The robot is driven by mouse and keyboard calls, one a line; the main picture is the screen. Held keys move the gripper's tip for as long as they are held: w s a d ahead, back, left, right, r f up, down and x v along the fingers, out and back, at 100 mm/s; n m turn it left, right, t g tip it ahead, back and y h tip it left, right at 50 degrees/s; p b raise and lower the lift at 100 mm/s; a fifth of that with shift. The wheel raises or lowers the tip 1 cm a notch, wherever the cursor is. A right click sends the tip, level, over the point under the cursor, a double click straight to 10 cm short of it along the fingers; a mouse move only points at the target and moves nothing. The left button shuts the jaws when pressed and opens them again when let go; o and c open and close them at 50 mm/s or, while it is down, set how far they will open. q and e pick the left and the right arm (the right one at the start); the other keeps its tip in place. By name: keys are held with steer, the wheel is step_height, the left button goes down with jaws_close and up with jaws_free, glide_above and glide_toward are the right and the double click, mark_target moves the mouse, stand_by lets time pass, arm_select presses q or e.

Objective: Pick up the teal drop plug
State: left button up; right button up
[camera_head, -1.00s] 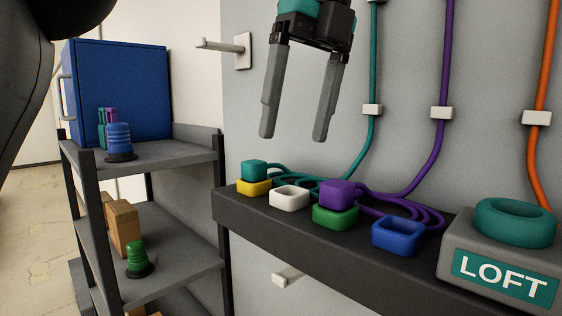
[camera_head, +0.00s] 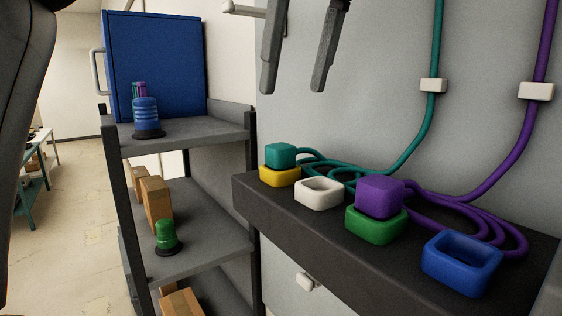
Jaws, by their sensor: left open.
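The teal drop plug (camera_head: 281,155) sits in the yellow socket (camera_head: 280,176) at the left end of the dark ledge (camera_head: 312,226). A teal cord (camera_head: 433,112) runs from it, loops on the ledge and goes up the wall. My left gripper (camera_head: 294,85) is open and empty, above the teal plug and in front of the wall. Only its two fingers show; the rest is cut off by the top edge. My right gripper is not in view.
A purple plug (camera_head: 379,196) sits in a green socket (camera_head: 375,225), its cord looping behind. A white socket (camera_head: 319,192) and a blue socket (camera_head: 461,263) are empty. A shelf unit (camera_head: 188,143) with a blue cabinet (camera_head: 158,62) stands left.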

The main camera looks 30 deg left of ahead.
mark_target(282, 146)
arm_select(q)
steer(key=x, duration=0.9)
steer(key=shift+w+a, duration=0.15)
steer(key=shift+w, duration=0.1)
steer(key=shift+a+f, duration=0.15)
steer(key=shift+f, duration=0.35)
jaws_close()
